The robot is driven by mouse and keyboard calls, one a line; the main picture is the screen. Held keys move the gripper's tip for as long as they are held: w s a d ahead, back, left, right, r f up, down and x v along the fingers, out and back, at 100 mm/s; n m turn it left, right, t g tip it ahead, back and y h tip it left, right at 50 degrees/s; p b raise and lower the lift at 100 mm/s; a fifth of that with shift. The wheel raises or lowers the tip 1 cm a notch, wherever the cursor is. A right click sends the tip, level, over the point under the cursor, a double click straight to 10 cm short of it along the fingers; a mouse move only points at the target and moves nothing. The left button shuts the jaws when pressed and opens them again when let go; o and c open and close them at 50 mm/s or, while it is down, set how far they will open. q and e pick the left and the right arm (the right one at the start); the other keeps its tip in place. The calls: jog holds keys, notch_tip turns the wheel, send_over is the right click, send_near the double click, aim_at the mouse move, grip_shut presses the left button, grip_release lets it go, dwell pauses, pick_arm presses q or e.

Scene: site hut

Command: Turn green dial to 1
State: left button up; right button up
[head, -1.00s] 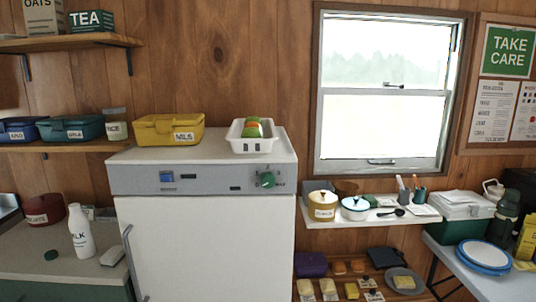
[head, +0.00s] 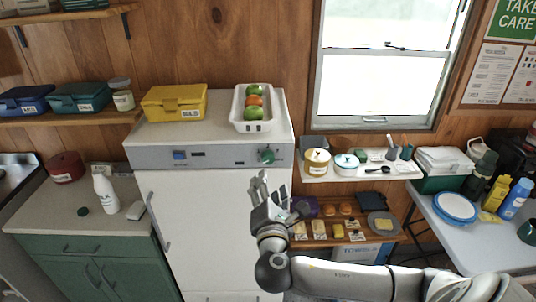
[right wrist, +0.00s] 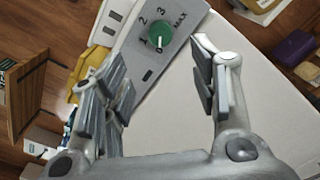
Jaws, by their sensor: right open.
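The green dial (head: 267,155) is on the right part of the grey control strip (head: 222,157) at the top front of the white fridge-like cabinet. In the right wrist view the dial (right wrist: 160,33) is ringed by 0, 1, 2, 3 and MAX, and its white mark seems to point at 0. My right gripper (head: 268,187) is just below the dial in the head view, fingers pointing up. In the right wrist view the gripper (right wrist: 155,72) has its fingers spread apart, with nothing between them; the dial lies beyond the fingertips. My left gripper is out of view.
A white tray (head: 239,113) with green and orange round items and a yellow box (head: 158,104) stand on top of the cabinet. A shelf (head: 310,176) with tins is to the right. The cabinet's white front (head: 205,220) is clear.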

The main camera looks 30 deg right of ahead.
aim_at(268, 161)
jog(key=p+x, duration=0.3)
jog(key=x, duration=0.6)
jog(key=shift+w+r, duration=0.1)
jog(key=shift+w+d+p, duration=0.4)
jog(key=shift+w, duration=0.2)
jog(key=c, duration=1)
jog(key=shift+f+m+b, duration=0.4)
jog(key=shift+m+b, duration=0.6)
jog(key=shift+b, duration=0.2)
jog(key=m+b, duration=0.4)
jog(key=shift+a+m, duration=0.1)
jog(key=shift+m, duration=0.2)
jog(key=m+b, duration=0.2)
jog(key=m, duration=0.1)
jog(key=shift+r, duration=0.1)
jog(key=shift+r+m+b, duration=0.15)
jog(key=shift+m+b, duration=0.7)
jog(key=shift+m, duration=0.25)
